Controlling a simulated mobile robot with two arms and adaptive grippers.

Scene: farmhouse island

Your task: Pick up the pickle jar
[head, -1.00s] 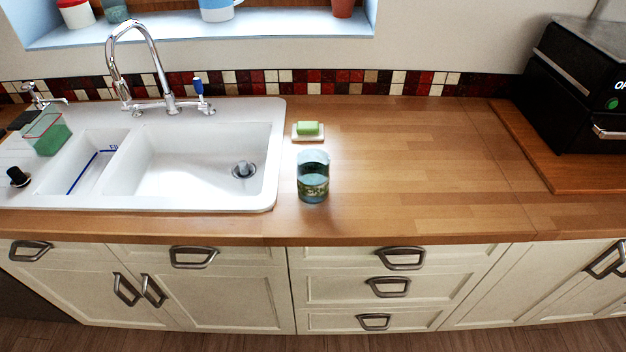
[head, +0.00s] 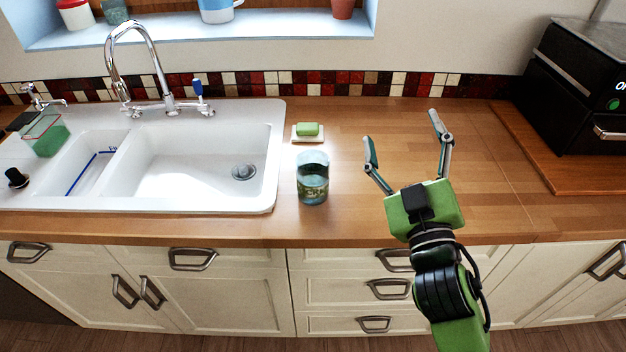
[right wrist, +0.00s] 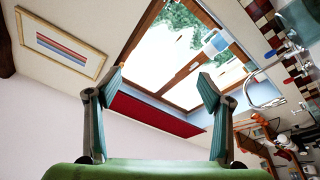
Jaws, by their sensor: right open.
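The pickle jar (head: 313,178) is a glass jar with a teal tint and green contents in its lower part. It stands upright on the wooden counter, just right of the sink. My right gripper (head: 403,131) is open and empty, to the right of the jar and apart from it. In the right wrist view my right gripper (right wrist: 158,82) shows its two fingers spread, with the window and wall beyond and no jar seen between them. My left gripper is not in view.
A green sponge (head: 308,129) on a small dish lies behind the jar. The white sink (head: 205,160) with a tall tap (head: 165,75) is to the left. A black oven (head: 575,90) stands on a board at the right. The counter between is clear.

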